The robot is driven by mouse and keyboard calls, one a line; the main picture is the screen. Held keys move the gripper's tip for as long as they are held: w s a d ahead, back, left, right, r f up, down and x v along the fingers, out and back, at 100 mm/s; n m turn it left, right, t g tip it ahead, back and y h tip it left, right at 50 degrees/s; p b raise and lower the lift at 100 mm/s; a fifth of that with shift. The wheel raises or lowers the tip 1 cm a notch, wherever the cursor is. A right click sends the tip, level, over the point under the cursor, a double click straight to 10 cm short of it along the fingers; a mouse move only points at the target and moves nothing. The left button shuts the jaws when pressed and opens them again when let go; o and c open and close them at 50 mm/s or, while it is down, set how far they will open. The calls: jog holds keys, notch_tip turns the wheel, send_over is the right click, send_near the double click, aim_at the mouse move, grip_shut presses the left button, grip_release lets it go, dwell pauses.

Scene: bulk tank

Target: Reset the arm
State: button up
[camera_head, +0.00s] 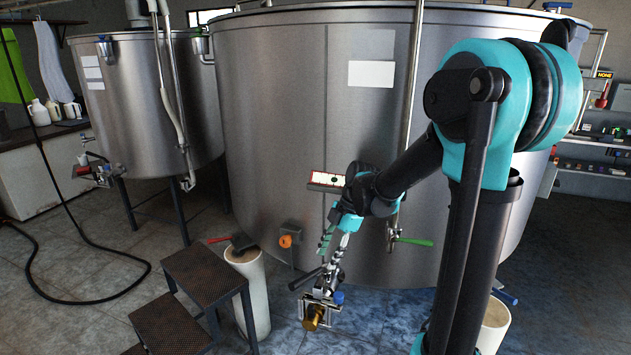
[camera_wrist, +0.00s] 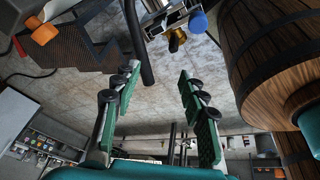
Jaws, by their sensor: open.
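My gripper (camera_head: 335,248) hangs below my arm in front of the large steel tank (camera_head: 290,120), close to its lower wall. In the wrist view the two green-padded fingers (camera_wrist: 158,90) stand wide apart with nothing between them. A metal valve fitting with a brass outlet (camera_head: 314,317) and a blue knob (camera_head: 339,297) is just below the gripper in the head view. In the wrist view the brass part (camera_wrist: 177,40) and blue knob (camera_wrist: 198,21) lie beyond the fingertips, apart from them. A dark bar (camera_wrist: 138,42) also shows beyond the fingers.
Dark steps (camera_head: 208,275) and a pale cylinder with a red-handled tool (camera_head: 247,290) stand left of the gripper. An orange knob (camera_head: 286,241) and a green-handled valve (camera_head: 413,241) are on the tank. A smaller tank (camera_head: 150,100) and a black hose (camera_head: 85,240) are farther left.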

jog(key=s+d+f+m+t+h, duration=0.2)
jog(key=s+d+m, duration=0.4)
jog(key=m, duration=0.5)
jog(key=s+d+f+m+t+h, duration=0.2)
jog(key=s+d+m, duration=0.5)
jog(key=m, duration=0.5)
notch_tip(320, 180, down, 2)
jog(key=shift+s+d+m+t, duration=0.3)
jog(key=shift+d+t, duration=0.3)
jog(key=shift+d, duration=0.45)
